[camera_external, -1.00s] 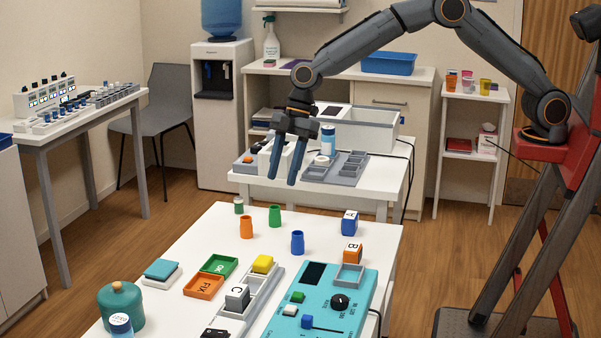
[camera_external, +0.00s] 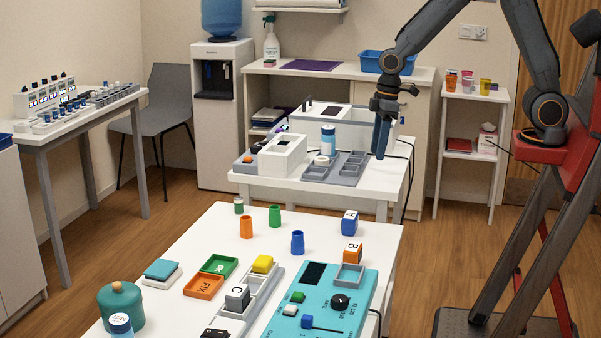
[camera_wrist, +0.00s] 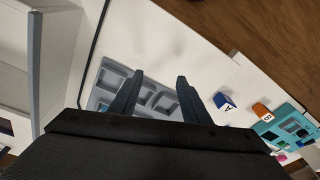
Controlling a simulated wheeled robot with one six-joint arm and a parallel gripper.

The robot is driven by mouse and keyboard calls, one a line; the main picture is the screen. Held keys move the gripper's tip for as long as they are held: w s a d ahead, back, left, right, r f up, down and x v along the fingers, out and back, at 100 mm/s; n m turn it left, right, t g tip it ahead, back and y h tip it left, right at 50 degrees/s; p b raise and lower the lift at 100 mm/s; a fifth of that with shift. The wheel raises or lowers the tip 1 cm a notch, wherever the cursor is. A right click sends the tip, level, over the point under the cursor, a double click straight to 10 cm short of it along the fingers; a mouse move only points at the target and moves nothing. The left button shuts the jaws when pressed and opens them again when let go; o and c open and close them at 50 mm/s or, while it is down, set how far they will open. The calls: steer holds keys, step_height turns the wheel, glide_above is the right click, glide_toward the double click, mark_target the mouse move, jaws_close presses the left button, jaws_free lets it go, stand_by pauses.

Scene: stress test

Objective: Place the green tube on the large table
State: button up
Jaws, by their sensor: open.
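The green tube (camera_external: 275,216) stands upright on the white front table (camera_external: 225,226), which looks like the large table. An orange tube (camera_external: 246,227) and a blue tube (camera_external: 297,242) stand near it, apart from it. My gripper (camera_external: 380,152) points down, empty, over the right end of the smaller white table behind, well to the right of and beyond the green tube. In the wrist view its two fingers (camera_wrist: 159,78) are spread apart over a grey compartment tray (camera_wrist: 160,98). I cannot make out the green tube in the wrist view.
The smaller table also holds a white box (camera_external: 282,156) and a blue-white bottle (camera_external: 328,139) near my gripper. Lettered cubes, a turquoise control panel (camera_external: 330,305), label trays and a teal jar (camera_external: 121,306) occupy the front table. Its back left area is mostly clear.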

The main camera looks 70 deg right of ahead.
steer(key=s+d+f+m, duration=0.1)
steer(key=s+d+m, duration=0.1)
steer(key=s, duration=0.6)
steer(key=s+d+f+m+h, duration=0.1)
steer(key=s+d+m, duration=0.1)
steer(key=s+d, duration=0.3)
steer(key=s, duration=0.3)
steer(key=shift+s+d+m+g, duration=0.2)
steer(key=shift+m+g, duration=0.1)
